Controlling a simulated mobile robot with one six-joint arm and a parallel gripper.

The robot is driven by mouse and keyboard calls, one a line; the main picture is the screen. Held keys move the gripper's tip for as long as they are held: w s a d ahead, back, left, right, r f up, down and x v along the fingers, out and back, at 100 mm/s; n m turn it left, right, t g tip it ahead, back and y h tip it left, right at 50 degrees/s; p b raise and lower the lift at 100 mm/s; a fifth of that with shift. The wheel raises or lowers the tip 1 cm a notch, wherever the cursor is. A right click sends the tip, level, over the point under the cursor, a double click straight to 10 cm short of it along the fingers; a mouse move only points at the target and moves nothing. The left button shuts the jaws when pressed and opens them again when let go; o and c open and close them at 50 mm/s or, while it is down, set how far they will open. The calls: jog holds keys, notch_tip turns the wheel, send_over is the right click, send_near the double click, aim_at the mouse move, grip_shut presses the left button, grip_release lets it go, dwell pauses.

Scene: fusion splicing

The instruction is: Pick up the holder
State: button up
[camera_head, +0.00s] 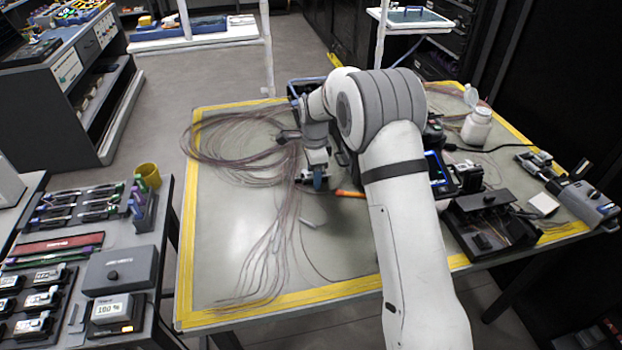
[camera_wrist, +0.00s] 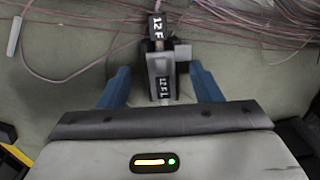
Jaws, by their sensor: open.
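The holder (camera_wrist: 161,78) is a small grey and dark block with a "12 F L" label, seen in the wrist view on the table mat. A black tag marked "12 F" (camera_wrist: 157,25) is just beyond it, in line with thin fibres. My gripper (camera_wrist: 159,72) is open, with one blue finger on each side of the holder. Gaps show between the fingers and the holder; I cannot tell how far the fingers reach down. In the head view my gripper (camera_head: 317,180) points down near the table's middle, and the arm hides part of the area.
Loose reddish fibre coils (camera_head: 228,140) spread over the left of the yellow-edged table (camera_head: 345,262). An orange-handled tool (camera_head: 350,194) lies just right of my gripper. A black device (camera_head: 490,220) and a white bottle (camera_head: 477,126) stand at the right. The front middle is mostly clear.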

jog(key=c, duration=1.1)
jog(key=shift+r, duration=0.15)
notch_tip(320, 180, up, 10)
jog(key=shift+f, duration=0.1)
